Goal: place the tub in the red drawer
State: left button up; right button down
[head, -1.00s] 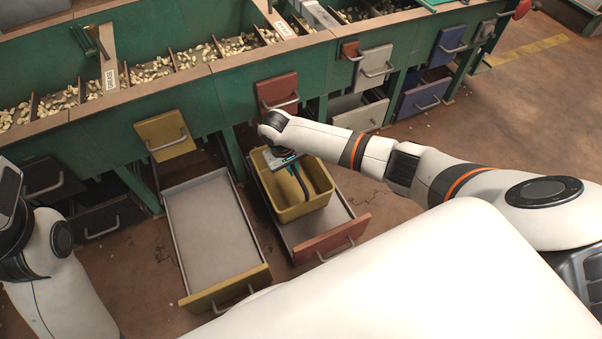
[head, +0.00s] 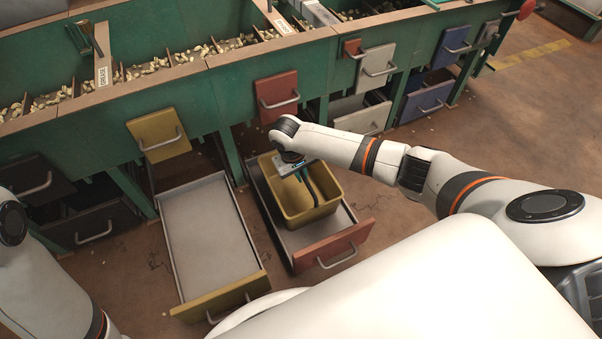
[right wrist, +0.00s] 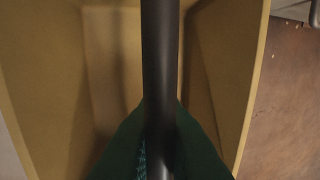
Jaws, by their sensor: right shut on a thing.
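The yellow tub (head: 330,196) is upright within the outline of the open red drawer (head: 338,247), toward its back. I cannot tell if its base touches the drawer floor. My right gripper (head: 299,172) is over the tub, shut on its dark handle. In the right wrist view the handle (right wrist: 158,60) runs down the middle, between the green fingers (right wrist: 160,150), with the tub's yellow walls (right wrist: 230,60) around it. The tub's inside looks empty. My left arm shows at the left edge, but its gripper is out of view.
An open yellow drawer (head: 222,298), empty, is left of the red one. The green hopper bench (head: 215,95) stands behind, with closed yellow (head: 160,136) and red (head: 277,96) upper drawers. Bare floor lies to the right of the red drawer.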

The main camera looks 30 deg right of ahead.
jog(key=c, duration=1.5)
grip_release()
